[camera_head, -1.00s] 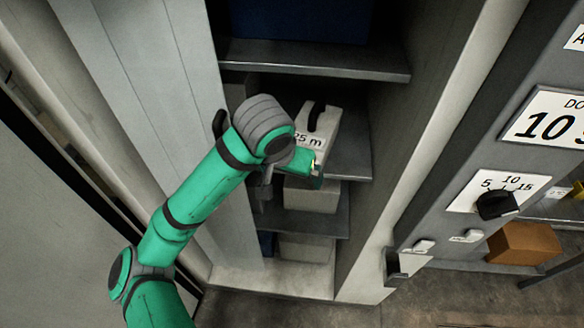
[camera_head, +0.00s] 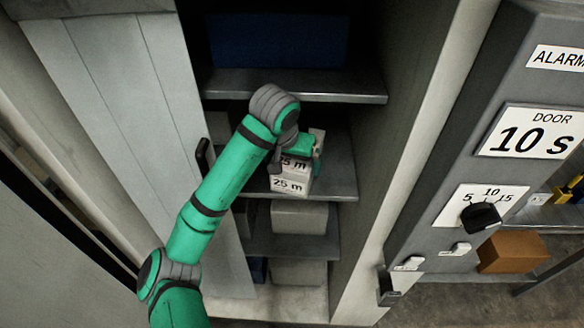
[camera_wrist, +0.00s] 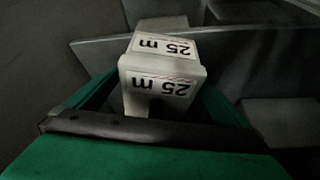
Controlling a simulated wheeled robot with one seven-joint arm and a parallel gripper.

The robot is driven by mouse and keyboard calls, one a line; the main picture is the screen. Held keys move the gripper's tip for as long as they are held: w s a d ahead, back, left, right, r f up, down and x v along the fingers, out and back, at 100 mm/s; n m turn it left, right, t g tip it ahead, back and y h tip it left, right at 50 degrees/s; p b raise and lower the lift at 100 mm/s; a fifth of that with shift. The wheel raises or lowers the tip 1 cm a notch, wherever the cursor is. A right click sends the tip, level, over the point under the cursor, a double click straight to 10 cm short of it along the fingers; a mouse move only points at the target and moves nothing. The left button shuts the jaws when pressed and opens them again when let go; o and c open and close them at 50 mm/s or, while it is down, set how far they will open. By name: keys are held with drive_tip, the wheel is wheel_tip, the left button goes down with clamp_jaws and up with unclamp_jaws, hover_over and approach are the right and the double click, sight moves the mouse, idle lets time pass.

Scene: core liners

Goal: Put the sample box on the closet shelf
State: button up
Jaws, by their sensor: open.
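The sample box (camera_head: 291,184) is white with "25 m" labels on two faces. It appears to stand on the middle closet shelf (camera_head: 340,188). In the wrist view the box (camera_wrist: 160,63) shows between the two green fingers, with bare space beside it. My gripper (camera_head: 296,158) is open at the box's upper part; it also shows in the wrist view (camera_wrist: 157,90). The fingers and wrist hide part of the box's top. I cannot tell whether either finger touches it.
A blue box (camera_head: 280,42) is on the upper shelf. Pale boxes (camera_head: 299,217) stand on the shelf below. The closet door (camera_head: 130,130) stands open at left. A grey control panel (camera_head: 470,150) and an orange-brown box (camera_head: 512,251) are at right.

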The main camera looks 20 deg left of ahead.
drive_tip(key=shift+x, duration=1.4)
drive_tip(key=shift+s, duration=0.1)
